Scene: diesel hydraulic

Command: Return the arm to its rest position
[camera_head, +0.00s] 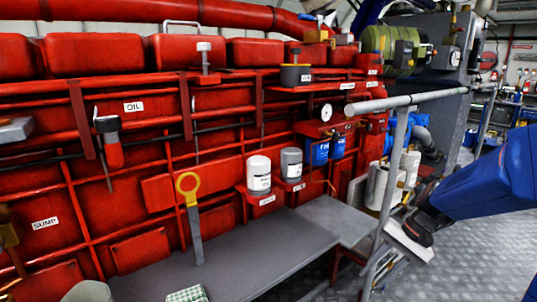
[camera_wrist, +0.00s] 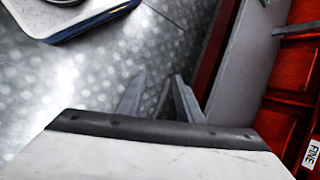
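My blue arm (camera_head: 490,185) reaches in from the right edge of the head view. Its dark wrist end is beside the grey rail, over the patterned metal floor. In the wrist view my gripper (camera_wrist: 155,95) shows two grey fingers standing apart, with bare floor between them. It looks open and holds nothing that I can see. A pale block with a black edge fills the bottom of that view and hides the finger bases.
A grey handrail (camera_head: 385,102) stands close to my wrist. A grey bench (camera_head: 270,240) runs along the red engine (camera_head: 105,60), with a yellow-ringed dipstick (camera_head: 190,190) and canisters nearby. A blue-edged tray (camera_wrist: 90,22) shows in the wrist view. Open floor (camera_head: 475,255) lies at right.

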